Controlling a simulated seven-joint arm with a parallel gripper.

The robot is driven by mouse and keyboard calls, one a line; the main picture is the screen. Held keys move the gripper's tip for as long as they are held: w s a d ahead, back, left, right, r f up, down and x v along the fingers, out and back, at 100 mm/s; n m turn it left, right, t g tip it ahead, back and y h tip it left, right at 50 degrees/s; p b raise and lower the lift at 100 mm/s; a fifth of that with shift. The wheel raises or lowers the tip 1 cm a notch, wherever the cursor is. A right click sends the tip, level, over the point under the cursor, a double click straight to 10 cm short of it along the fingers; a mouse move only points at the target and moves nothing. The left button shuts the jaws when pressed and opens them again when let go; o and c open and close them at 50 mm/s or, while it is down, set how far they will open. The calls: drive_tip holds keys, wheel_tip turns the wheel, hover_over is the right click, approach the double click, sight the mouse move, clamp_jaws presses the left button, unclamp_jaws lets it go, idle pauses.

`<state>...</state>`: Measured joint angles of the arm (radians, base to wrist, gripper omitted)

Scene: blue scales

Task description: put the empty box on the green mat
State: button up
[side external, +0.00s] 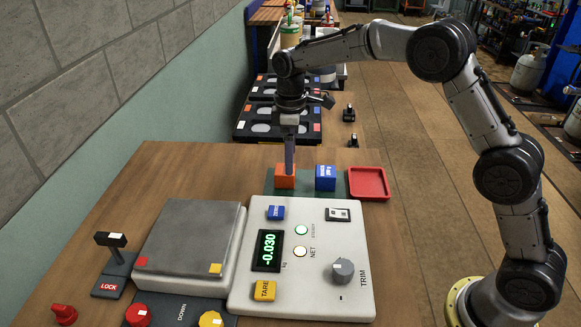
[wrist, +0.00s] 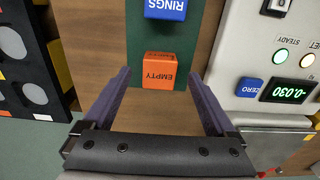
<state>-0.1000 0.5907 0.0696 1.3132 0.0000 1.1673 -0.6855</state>
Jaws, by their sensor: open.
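The orange box (side external: 285,178), labelled EMPTY, stands on the dark green mat (side external: 305,187) near its left end in the side view. It also shows in the wrist view (wrist: 159,75), with the mat (wrist: 190,45) around it. My gripper (side external: 289,165) points down over the orange box, partly covering it in the side view. In the wrist view my gripper (wrist: 161,72) is open, its two fingers apart on either side of the box with gaps. I cannot tell exactly how high the fingertips are.
A blue box (side external: 325,178), labelled RINGS in the wrist view (wrist: 165,8), stands on the mat beside the orange one. A red tray (side external: 368,182) is right of the mat. The scale console (side external: 320,262), reading -0.030, and weighing plate (side external: 188,235) are nearer the camera.

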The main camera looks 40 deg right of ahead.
wheel_tip(320, 180, up, 7)
idle(0.3)
drive_tip(key=s+d+r+m+t, duration=0.15)
drive_tip(key=s+r, duration=0.25)
drive_tip(key=s, duration=0.5)
drive_tip(key=s+d+r+m+t, duration=0.1)
drive_tip(key=s+d+r+m, duration=0.15)
drive_tip(key=s+r, duration=0.45)
drive_tip(key=s+d+f+m+t, duration=0.1)
drive_tip(key=s+f+m+t, duration=0.2)
drive_tip(key=s, duration=1.6)
wheel_tip(320, 180, down, 5)
drive_tip(key=shift+f+m, duration=0.1)
drive_tip(key=shift+m, duration=0.9)
